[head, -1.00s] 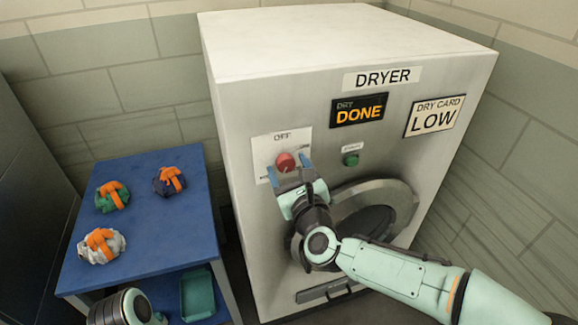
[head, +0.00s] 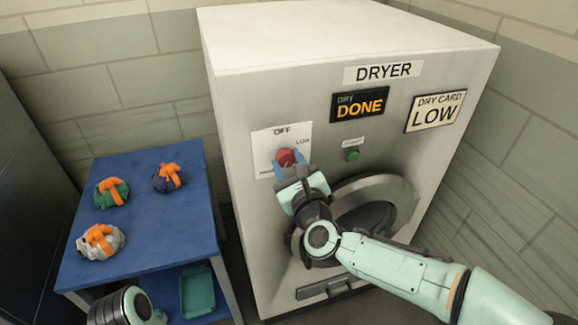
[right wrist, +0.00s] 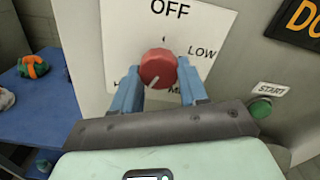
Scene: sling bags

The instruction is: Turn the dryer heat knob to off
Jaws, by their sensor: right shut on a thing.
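The red heat knob (head: 287,157) sits on a white label plate (head: 268,140) on the dryer's front, with OFF at the top. In the right wrist view the knob (right wrist: 158,66) has LOW to its upper right, a partly hidden M label at lower right and an H label at lower left. A white line shows on the knob's lower part; I cannot tell exactly which label it points to. My right gripper (head: 289,164) is shut on the knob, its blue fingers (right wrist: 158,84) on either side. My left gripper is not clearly visible.
The dryer (head: 350,45) has a DONE display (head: 360,104), a LOW card (head: 435,112), a green start button (head: 351,155) and a round door (head: 398,205). A blue table (head: 140,230) at left holds several sling bags, with a teal tray (head: 197,292) below.

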